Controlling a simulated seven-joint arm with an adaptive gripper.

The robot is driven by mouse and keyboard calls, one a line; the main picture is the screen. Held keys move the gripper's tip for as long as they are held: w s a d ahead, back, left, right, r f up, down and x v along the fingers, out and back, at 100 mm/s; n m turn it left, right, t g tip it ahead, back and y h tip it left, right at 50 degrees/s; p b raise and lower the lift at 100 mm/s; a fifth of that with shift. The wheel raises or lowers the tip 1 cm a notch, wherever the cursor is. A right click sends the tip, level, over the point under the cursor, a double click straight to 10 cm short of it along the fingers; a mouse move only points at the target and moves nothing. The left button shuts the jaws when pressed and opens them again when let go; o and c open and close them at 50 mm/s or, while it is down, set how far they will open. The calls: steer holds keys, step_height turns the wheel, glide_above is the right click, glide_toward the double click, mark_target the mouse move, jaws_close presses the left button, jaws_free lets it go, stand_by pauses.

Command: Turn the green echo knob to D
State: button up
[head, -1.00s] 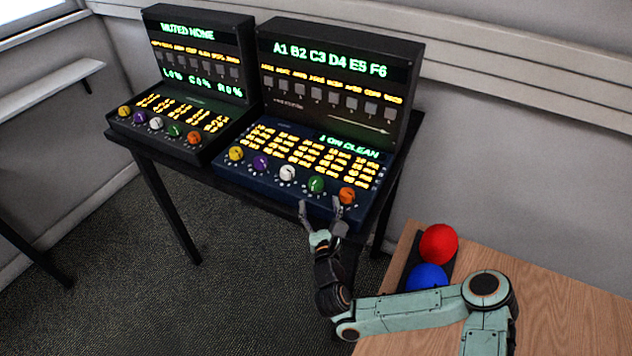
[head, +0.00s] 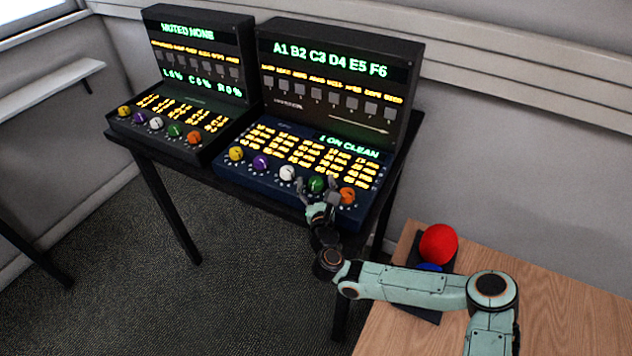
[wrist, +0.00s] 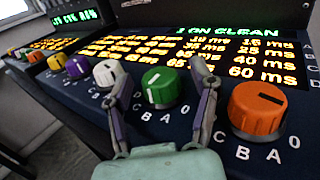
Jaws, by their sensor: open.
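The green knob (head: 317,184) is on the sloped front of the right-hand blue console (head: 262,184). In the wrist view the green knob (wrist: 160,87) shows a pale line on its face, with C, B, A and 0 printed around its lower side. The left finger partly covers the white knob (wrist: 106,72).
The orange knob (wrist: 257,108) is close to the right finger. Purple (head: 260,162) and yellow (head: 236,153) knobs are farther left. A second console (head: 180,105) stands left. A red ball (head: 438,244) is on the wooden table (head: 560,300) at right.

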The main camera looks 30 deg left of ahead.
jaws_close()
steer(key=shift+m+t+h, duration=0.3)
steer(key=shift+h, duration=0.1)
steer(key=h, duration=0.1)
steer(key=m+t+h, duration=0.1)
steer(key=shift+s+a+m+h, duration=0.1)
steer(key=shift+a+m+h, duration=0.05)
steer(key=shift+m+h, duration=0.15)
steer(key=m+t+h, duration=0.1)
steer(key=m+h, duration=0.1)
steer(key=h, duration=0.1)
steer(key=shift+m+h, duration=0.4)
steer(key=m+h, duration=0.2)
steer(key=h, duration=0.1)
steer(key=m+h, duration=0.2)
steer(key=h, duration=0.2)
steer(key=shift+m+g+h, duration=0.6)
steer(key=shift+m+h, duration=0.6)
steer(key=shift+h, duration=0.3)
